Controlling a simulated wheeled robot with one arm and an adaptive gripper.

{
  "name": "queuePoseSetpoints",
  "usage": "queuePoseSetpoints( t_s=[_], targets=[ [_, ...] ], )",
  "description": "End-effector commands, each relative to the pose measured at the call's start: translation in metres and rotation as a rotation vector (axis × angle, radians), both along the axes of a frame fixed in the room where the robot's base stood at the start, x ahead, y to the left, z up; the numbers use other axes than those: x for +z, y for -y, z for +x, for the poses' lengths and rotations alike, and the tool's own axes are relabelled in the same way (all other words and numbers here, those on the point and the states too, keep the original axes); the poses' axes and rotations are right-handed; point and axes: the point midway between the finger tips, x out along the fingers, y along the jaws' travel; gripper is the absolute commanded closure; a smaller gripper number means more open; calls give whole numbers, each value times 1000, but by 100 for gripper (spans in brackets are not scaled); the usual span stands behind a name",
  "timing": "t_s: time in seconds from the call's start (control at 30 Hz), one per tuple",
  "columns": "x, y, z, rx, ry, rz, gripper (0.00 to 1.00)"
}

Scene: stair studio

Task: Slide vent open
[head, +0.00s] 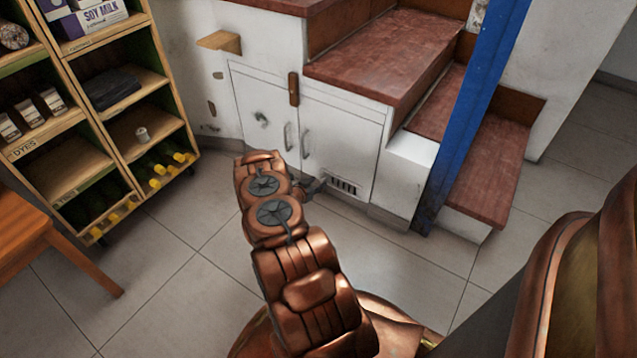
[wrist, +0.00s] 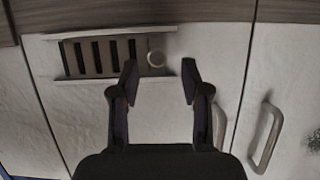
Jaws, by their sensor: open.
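The vent (head: 343,187) is a small slotted grille low on the right white cabinet door under the stairs. In the wrist view the vent (wrist: 104,57) has several dark slots in a brownish plate, set between pale rails above and below. A round pale knob (wrist: 156,58) is at the plate's right end. My gripper (wrist: 160,75) is open, with its two fingertips to the left and right of the knob in the picture. I cannot tell whether they touch it. In the head view my gripper (head: 318,185) is just left of the vent, partly hidden by my arm.
The cabinet has two door handles (head: 305,142), also in the wrist view (wrist: 265,137). A blue post (head: 470,125) and red steps (head: 400,50) are at right. A shelf (head: 95,95) stands at left. Tiled floor (head: 175,270) is open between them.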

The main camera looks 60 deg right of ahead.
Motion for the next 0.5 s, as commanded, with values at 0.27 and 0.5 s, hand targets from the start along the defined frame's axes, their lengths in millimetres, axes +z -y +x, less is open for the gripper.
queuePoseSetpoints(
  t_s=[0.27, 0.5],
  targets=[
    [17, -39, 4, 3, 3, 2, 53],
    [31, -72, 6, 6, 2, 0, 53]
  ],
)
